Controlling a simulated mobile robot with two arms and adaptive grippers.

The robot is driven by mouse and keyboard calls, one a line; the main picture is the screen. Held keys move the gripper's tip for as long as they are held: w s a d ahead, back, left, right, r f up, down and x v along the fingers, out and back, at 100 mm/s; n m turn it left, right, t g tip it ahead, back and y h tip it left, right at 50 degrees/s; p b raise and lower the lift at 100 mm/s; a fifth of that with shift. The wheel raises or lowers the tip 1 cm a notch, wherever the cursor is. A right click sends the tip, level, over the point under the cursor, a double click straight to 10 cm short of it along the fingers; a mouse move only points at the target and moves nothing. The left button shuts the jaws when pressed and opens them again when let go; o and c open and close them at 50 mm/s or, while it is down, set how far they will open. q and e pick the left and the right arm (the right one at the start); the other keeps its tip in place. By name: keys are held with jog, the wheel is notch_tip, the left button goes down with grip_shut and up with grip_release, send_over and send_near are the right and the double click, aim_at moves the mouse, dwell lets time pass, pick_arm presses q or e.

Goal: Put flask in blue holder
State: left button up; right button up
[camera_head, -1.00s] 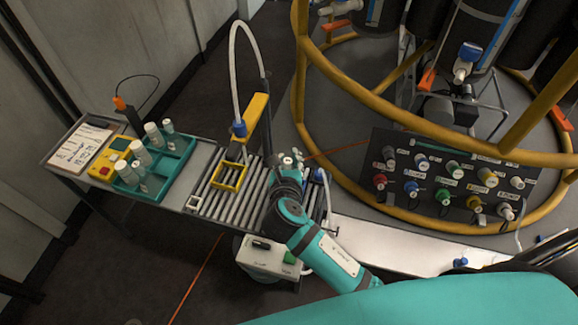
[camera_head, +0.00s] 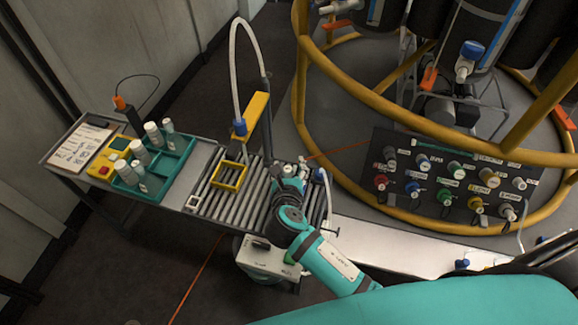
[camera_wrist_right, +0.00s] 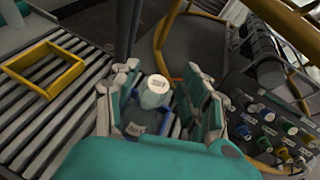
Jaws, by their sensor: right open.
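A white-capped flask (camera_wrist_right: 155,92) with a pale translucent body stands between the spread fingers of my right gripper (camera_wrist_right: 160,98) in the right wrist view. Its lower part is partly hidden by the gripper; a label shows below it. Blue bits (camera_wrist_right: 166,128) show beside its base, but I cannot tell whether they are the blue holder. In the head view my right gripper (camera_head: 289,174) is over the right end of the roller conveyor, with a small white cap (camera_head: 302,160) by its fingertips. It is open, and no firm grip on the flask shows. My left gripper is not in view.
A yellow square frame (camera_head: 229,177) lies on the conveyor (camera_head: 214,205), beside a yellow post (camera_head: 257,115) with a hose. A teal tray (camera_head: 163,187) with several white-capped bottles stands left. A connector panel (camera_head: 450,200) and a yellow tubular ring (camera_head: 296,85) are at right.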

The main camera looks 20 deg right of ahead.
jog(key=v, duration=1.2)
jog(key=shift+p, duration=0.45)
